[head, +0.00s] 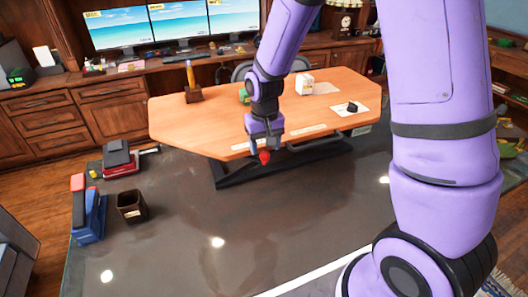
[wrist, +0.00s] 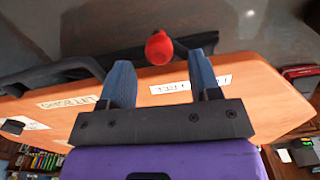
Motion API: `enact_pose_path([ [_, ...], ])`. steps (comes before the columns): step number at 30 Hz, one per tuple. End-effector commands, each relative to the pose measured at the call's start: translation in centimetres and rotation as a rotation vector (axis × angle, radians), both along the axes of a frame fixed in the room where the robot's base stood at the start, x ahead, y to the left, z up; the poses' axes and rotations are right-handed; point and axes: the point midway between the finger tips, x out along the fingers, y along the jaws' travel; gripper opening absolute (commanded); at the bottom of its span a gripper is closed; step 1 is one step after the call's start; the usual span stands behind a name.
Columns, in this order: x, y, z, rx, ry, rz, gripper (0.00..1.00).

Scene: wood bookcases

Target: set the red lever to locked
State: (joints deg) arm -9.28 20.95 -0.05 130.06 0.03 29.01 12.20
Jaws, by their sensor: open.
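The red lever (head: 265,157) shows as a round red knob at the front edge of the wooden desk (head: 185,115). In the wrist view the red knob (wrist: 159,47) is centred between the two blue fingers, around or just past the tips; its depth is hard to tell. My gripper (head: 264,146) is open and points down above the knob in the head view. In the wrist view my gripper (wrist: 160,64) shows a gap on both sides of the knob. The lever's shaft and any locked mark are not clear.
White label strips (wrist: 177,84) lie along the desk edge; their lettering is hard to read. A dark bar (head: 318,150) runs under the desk edge. The floor in front is largely open.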

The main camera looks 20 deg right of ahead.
Motion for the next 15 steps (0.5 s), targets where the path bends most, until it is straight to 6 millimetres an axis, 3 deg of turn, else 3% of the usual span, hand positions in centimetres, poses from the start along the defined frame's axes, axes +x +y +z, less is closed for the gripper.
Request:
enact_pose_path([
  [6,-0.1,0.0,-2.3,0.0,0.002,0.0,0.57],
  [15,0.0,0.0,-2.9,0.0,-0.001,0.0,0.57],
])
